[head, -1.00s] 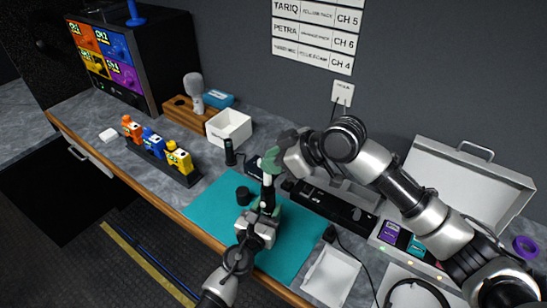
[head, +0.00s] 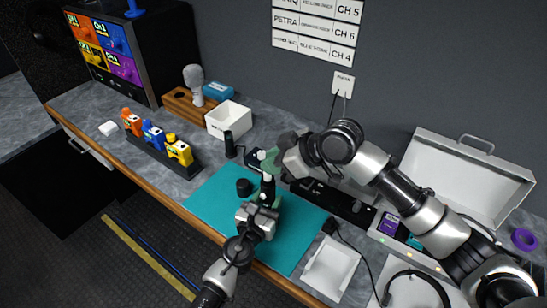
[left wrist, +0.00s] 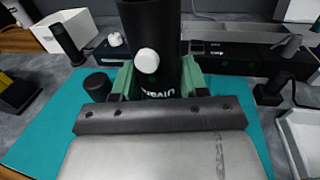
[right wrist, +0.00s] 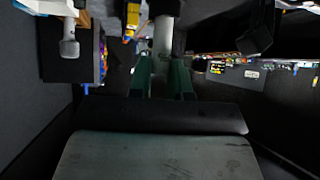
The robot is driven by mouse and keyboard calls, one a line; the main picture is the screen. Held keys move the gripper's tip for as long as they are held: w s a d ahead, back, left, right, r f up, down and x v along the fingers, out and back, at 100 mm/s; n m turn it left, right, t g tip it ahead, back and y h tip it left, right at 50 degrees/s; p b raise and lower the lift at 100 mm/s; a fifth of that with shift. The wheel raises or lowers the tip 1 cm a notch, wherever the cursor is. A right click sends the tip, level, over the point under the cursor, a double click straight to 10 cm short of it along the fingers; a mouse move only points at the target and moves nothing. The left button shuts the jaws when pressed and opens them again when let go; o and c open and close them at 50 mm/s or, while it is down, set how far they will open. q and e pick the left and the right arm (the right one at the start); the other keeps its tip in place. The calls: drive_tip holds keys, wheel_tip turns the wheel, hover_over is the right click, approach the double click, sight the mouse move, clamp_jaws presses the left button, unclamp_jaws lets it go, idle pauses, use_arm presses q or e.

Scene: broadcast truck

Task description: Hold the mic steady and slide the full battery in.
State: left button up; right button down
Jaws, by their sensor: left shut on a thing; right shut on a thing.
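The black mic (head: 267,190) stands upright over the teal mat. My left gripper (head: 262,205) is shut on its lower part. In the left wrist view the black mic body (left wrist: 160,35), with a round white knob, rises between green fingers (left wrist: 158,82). My right gripper (head: 269,161) is shut just above the mic, its green fingers around a pale cylinder, which looks like the battery. In the right wrist view this pale battery (right wrist: 164,38) stands between the fingers (right wrist: 163,80). The battery is in line with the mic top; how deep it sits is unclear.
A short black cylinder (head: 244,187) stands on the teal mat (head: 215,200). Behind are a black upright cylinder (head: 229,145) and a white box (head: 228,121). A white tray (head: 331,268) lies right of the mat. A long black unit (head: 335,200) stands behind.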

use_arm(q)
drive_tip(key=shift+f, duration=0.1)
use_arm(e)
drive_tip(key=shift+f, duration=0.15)
drive_tip(key=c, duration=1.5)
unclamp_jaws()
drive_tip(key=o, duration=0.5)
drive_tip(key=shift+d, duration=0.1)
drive_tip(key=v, duration=1.2)
use_arm(q)
drive_tip(key=o, duration=1.2)
